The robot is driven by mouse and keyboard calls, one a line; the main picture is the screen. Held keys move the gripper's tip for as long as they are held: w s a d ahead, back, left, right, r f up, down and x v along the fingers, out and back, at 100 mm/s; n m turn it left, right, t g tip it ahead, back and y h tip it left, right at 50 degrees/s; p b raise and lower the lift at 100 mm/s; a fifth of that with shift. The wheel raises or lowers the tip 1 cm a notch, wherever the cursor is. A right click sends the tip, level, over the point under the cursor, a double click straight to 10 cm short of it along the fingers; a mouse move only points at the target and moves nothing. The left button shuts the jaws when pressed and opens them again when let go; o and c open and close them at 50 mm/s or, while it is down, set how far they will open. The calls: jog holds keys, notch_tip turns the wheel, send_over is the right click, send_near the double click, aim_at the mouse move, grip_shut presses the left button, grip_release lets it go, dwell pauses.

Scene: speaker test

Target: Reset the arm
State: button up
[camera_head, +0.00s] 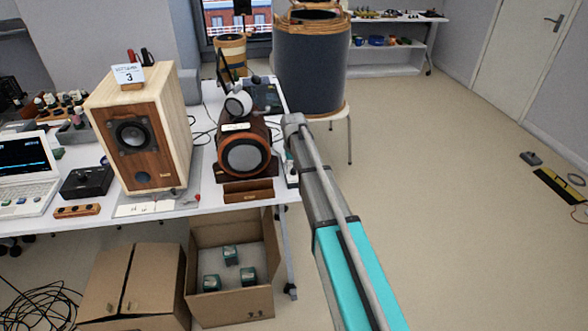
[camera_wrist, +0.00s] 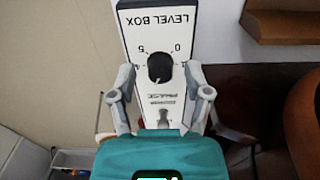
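My arm (camera_head: 335,215), grey with a turquoise section, reaches from the bottom of the head view up to the table's right end. My gripper (camera_wrist: 160,74) shows in the wrist view with its two grey fingers spread apart. It is over a white level box (camera_wrist: 155,22), whose lettering appears upside down. The black knob (camera_wrist: 160,67) of the box lies between the fingers with gaps on both sides. Whether the fingers touch the box's edges is unclear. In the head view the arm hides the gripper.
The white table (camera_head: 205,200) holds a wooden speaker (camera_head: 165,130), a round orange-rimmed speaker (camera_head: 243,155) close left of my arm, and a laptop (camera_head: 25,165). A large dark drum (camera_head: 312,65) stands behind the arm. Open floor (camera_head: 440,170) lies to the right.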

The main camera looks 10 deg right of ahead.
jog(key=s+r+p, duration=0.4)
jog(key=s, duration=0.5)
jog(key=s+r+p, duration=0.4)
jog(key=s, duration=0.6)
jog(key=s+r+p, duration=0.3)
jog(key=s, duration=0.7)
jog(key=shift+d+r+p, duration=0.4)
jog(key=shift+d, duration=0.05)
